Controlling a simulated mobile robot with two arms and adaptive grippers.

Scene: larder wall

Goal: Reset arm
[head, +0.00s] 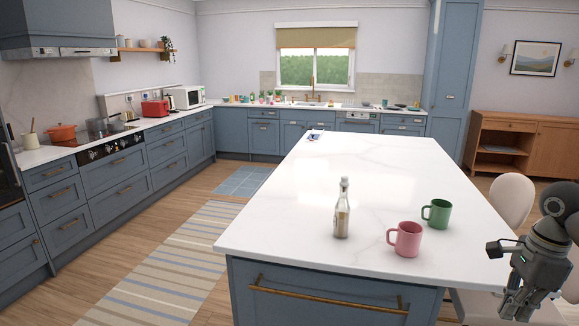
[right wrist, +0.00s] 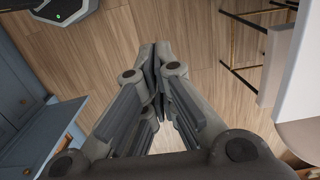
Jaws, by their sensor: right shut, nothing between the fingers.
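My right gripper (head: 517,303) is at the lower right of the head view, beside the island's right edge and apart from it. In the right wrist view my right gripper (right wrist: 156,52) is shut with its fingertips together, over bare wooden floor, and holds nothing. My left gripper is not in view.
The white island (head: 318,182) carries a glass bottle (head: 342,212), a pink mug (head: 405,239) and a green mug (head: 437,213) near its front right. Chairs (head: 512,197) stand close along its right side. The floor left of the island, with a striped rug (head: 180,262), is free.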

